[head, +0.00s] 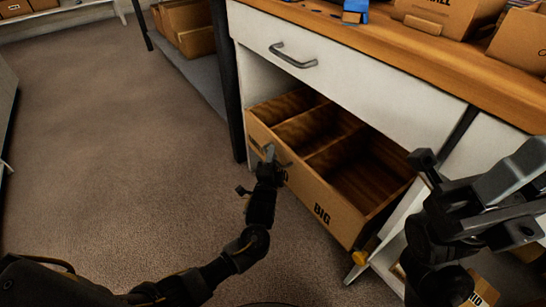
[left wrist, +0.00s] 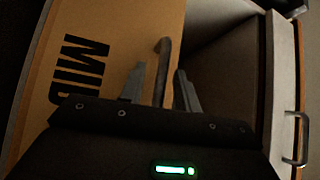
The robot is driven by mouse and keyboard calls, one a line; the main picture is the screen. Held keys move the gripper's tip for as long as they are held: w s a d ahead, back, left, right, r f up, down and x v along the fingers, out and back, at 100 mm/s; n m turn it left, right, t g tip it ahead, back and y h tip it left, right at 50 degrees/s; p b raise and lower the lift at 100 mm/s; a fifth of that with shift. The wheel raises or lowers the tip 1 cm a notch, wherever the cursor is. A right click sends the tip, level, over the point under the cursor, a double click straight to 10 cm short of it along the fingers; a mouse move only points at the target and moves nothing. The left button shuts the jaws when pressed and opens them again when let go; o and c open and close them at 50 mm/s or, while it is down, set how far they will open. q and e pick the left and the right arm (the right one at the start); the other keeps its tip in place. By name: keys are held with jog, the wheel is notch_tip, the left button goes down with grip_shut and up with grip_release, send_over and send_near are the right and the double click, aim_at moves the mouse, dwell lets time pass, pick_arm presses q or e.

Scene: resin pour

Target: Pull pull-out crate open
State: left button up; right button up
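The pull-out crate (head: 345,218) is a brown box-like drawer with dividers and dark lettering on its front. It stands part-way out of the white cabinet, and its inside compartments look empty. My left gripper (head: 268,160) is at the handle on the crate's front. In the left wrist view, the crate's front (left wrist: 110,25) shows the letters MID, and the curved metal handle (left wrist: 163,52) passes between the fingers of my left gripper (left wrist: 160,88). Gaps show on both sides of the handle. My right gripper (head: 465,185) is at the right, away from the crate's handle; its finger gap is unclear.
A closed white drawer (head: 345,72) with a metal handle (head: 293,56) is above the crate. The wooden worktop (head: 400,50) carries cardboard boxes (head: 450,15) and a blue item (head: 356,8). A shelf with boxes (head: 185,25) stands at the back. The carpet at left is clear.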

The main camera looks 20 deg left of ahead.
pick_arm(q)
grip_shut()
